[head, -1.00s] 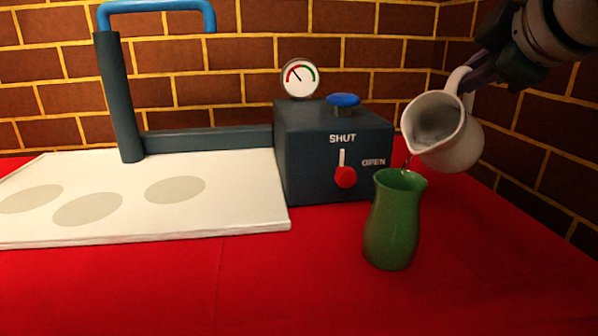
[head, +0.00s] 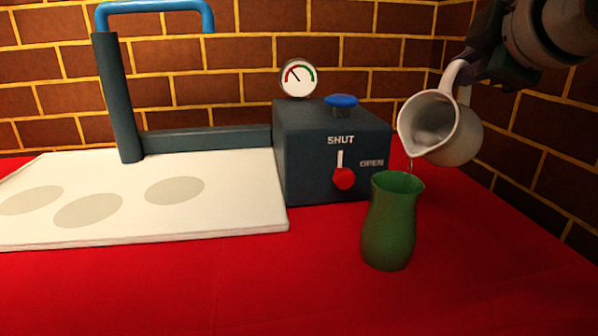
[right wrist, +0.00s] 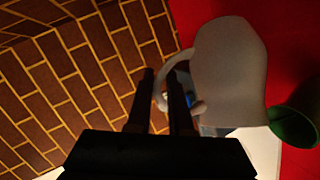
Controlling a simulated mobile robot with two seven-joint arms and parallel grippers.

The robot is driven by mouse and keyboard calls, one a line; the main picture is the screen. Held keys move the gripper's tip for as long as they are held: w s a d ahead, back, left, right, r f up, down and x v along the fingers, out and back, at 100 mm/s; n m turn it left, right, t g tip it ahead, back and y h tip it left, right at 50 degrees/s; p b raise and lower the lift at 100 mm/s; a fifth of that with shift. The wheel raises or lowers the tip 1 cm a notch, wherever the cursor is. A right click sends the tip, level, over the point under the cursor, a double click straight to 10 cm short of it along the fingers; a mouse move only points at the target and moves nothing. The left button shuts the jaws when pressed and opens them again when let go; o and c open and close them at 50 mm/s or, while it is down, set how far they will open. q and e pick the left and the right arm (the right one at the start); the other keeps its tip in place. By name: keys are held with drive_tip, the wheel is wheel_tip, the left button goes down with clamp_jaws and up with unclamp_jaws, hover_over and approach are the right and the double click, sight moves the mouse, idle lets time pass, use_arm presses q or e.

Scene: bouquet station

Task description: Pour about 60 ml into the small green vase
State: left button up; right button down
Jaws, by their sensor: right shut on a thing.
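The small green vase (head: 390,225) stands upright on the red cloth, right of the dark box. Its rim also shows at the right edge of the right wrist view (right wrist: 294,126). My right gripper (head: 470,72) is shut on the handle of a white jug (head: 455,137). The jug is tilted with its spout down to the left, above the vase mouth. A thin stream of liquid (head: 411,165) falls from the spout toward the mouth. The liquid level inside the vase is hidden. In the right wrist view the jug (right wrist: 230,75) hangs beyond the fingers. My left gripper is not in view.
A dark box (head: 330,150) with a red lever (head: 343,178) at SHUT, a blue knob (head: 341,101) and a gauge (head: 298,78) stands behind the vase. A white board (head: 230,215) with grey discs lies left, under a blue pipe (head: 155,6). Brick walls close the back and right.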

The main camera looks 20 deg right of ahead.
sight(465, 95)
drive_tip(key=shift+a+r, duration=0.15)
idle(0.3)
drive_tip(key=shift+s+a+r+n+t+h+p, duration=0.2)
drive_tip(key=shift+a+r+n+t+h+p, duration=0.1)
drive_tip(key=shift+a+r+n+t, duration=0.15)
idle(0.7)
drive_tip(key=shift+s+a+r+h, duration=0.1)
drive_tip(key=shift+a+r+h, duration=0.2)
drive_tip(key=shift+a, duration=0.2)
idle(0.4)
drive_tip(key=shift+m+g+y, duration=0.55)
drive_tip(key=shift+m+y, duration=0.2)
drive_tip(key=shift+y, duration=0.15)
drive_tip(key=d+f, duration=0.1)
drive_tip(key=d+f+b, duration=0.1)
drive_tip(key=d, duration=0.1)
drive_tip(key=shift+w+f+b, duration=0.3)
drive_tip(key=shift+w+f, duration=0.05)
drive_tip(key=shift+f, duration=0.05)
drive_tip(key=shift+d+f, duration=0.15)
drive_tip(key=shift+w+d+f+m+g+y, duration=0.1)
drive_tip(key=shift+f+m+g+y, duration=0.05)
drive_tip(key=shift+m+g+y, duration=0.15)
drive_tip(key=shift+w+d+f+m+g+y+p, duration=0.1)
drive_tip(key=shift+d+f+m+g+y+p, duration=0.3)
drive_tip(key=shift+p, duration=0.7)
drive_tip(key=shift+d+f+y, duration=0.2)
drive_tip(key=shift+f+y, duration=0.1)
drive_tip(key=shift+f, duration=0.3)
